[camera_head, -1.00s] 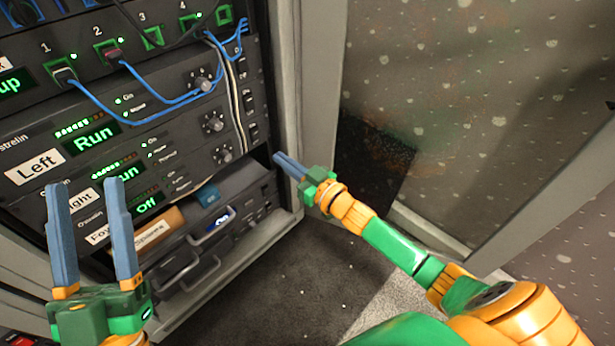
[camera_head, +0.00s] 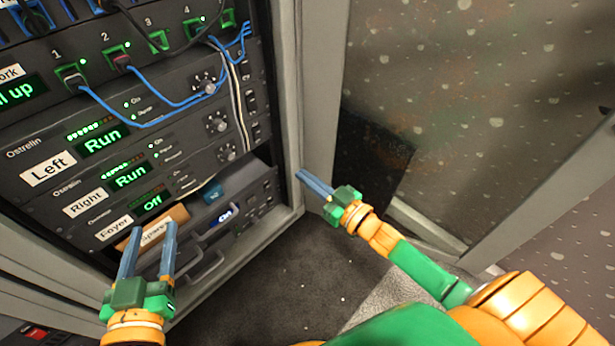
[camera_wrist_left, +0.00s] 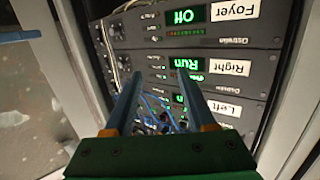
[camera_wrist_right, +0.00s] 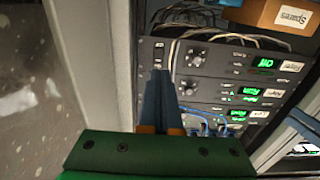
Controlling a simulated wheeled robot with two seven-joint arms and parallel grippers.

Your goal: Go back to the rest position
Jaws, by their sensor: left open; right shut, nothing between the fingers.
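My left gripper (camera_head: 148,250) is open and empty in front of the lower part of the rack; its fingers also show in the left wrist view (camera_wrist_left: 155,100). My right gripper (camera_head: 314,183) is shut with nothing in it, beside the rack's right edge; its fingers lie together in the right wrist view (camera_wrist_right: 160,100). The rack units labelled Left (camera_head: 48,169), Right (camera_head: 85,204) and Foyer (camera_head: 113,229) stand stacked. Left and Right read Run, Foyer reads Off. Neither gripper appears to touch anything.
Blue cables (camera_head: 162,109) hang across the upper panels from numbered ports. A cardboard box marked Spares (camera_head: 178,212) sits low in the rack, partly behind my left gripper. The rack's grey frame (camera_head: 287,110) stands close by. Dark carpet (camera_head: 290,280) in front is clear.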

